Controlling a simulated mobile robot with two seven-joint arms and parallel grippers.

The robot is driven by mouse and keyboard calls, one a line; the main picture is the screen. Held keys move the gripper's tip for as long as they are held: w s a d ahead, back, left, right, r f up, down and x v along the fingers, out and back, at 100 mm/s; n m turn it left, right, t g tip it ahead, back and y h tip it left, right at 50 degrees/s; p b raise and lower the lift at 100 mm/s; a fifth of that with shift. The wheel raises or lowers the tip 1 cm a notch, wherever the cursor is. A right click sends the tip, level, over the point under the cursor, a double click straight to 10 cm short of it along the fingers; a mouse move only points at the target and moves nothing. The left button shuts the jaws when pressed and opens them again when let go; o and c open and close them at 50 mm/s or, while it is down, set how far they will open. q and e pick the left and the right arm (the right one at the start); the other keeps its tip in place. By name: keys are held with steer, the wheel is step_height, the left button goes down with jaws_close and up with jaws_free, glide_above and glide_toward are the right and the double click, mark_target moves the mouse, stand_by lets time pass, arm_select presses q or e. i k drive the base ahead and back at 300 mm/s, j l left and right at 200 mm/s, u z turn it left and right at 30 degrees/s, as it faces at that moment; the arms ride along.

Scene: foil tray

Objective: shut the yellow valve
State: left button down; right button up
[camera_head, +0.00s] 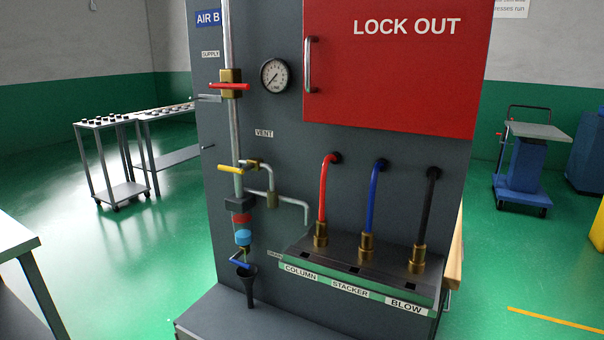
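The yellow valve handle (231,169) is on the grey panel (285,230), left of centre, below the VENT label (264,133). It points left across the vertical pipe (236,130) and lies nearly level in the picture. Its small brass body (252,164) sits on a side pipe that bends down and then right. I cannot tell from this view whether the valve is open or shut. Neither of my grippers shows, and nothing touches the handle.
Red, blue and black hoses (376,200) stand to the right, under the red LOCK OUT box (390,80).

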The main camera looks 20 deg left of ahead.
mark_target(231, 169)
steer(key=j+u, duration=0.45)
steer(key=i+j+u, duration=0.2)
steer(key=u, duration=0.2)
